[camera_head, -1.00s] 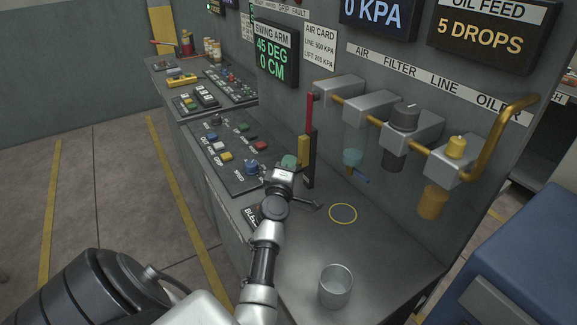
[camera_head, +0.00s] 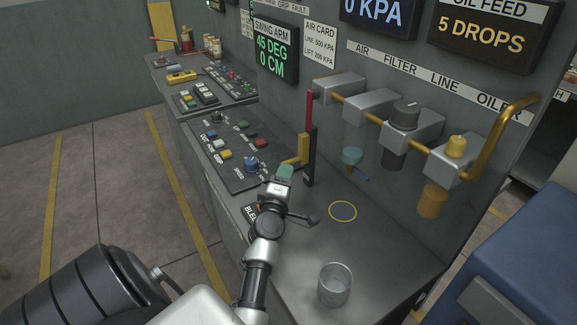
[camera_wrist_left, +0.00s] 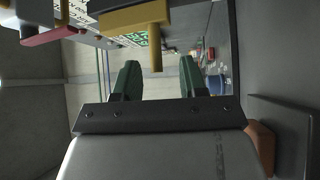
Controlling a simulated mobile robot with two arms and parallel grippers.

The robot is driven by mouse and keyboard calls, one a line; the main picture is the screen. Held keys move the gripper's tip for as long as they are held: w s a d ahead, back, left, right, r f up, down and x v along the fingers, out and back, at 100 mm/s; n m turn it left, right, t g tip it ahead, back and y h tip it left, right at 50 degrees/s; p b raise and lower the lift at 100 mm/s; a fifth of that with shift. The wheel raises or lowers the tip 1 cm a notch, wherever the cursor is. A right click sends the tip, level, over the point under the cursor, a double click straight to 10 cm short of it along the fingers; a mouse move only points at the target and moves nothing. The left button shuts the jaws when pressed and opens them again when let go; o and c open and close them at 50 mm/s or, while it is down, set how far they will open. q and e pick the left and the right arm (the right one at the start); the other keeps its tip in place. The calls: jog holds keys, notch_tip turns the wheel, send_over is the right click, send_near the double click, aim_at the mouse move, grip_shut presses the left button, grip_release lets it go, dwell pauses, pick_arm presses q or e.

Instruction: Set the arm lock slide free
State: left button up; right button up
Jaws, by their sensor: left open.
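A yellow slide (camera_head: 302,152), which I take to be the arm lock slide, sits on a dark upright beside a red bar on the console. Its short peg sticks out toward the lower left. My left gripper (camera_head: 285,172) is just below and in front of this peg. In the left wrist view the two green fingers (camera_wrist_left: 158,78) are apart with nothing between them. The yellow slide (camera_wrist_left: 140,22) shows there above the fingers, its peg pointing down toward the gap. Whether the peg touches a finger cannot be told. My right gripper is not in view.
A control panel (camera_head: 232,150) with knobs and buttons lies left of the gripper. Grey valve blocks with a yellow pipe (camera_head: 425,150) run along the wall at right. A metal cup (camera_head: 335,285) stands on the counter near a yellow ring (camera_head: 343,211). The counter between them is clear.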

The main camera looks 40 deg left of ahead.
pick_arm(q)
jog(key=v, duration=0.6)
jog(key=shift+r, duration=0.1)
jog(key=shift+w, duration=0.1)
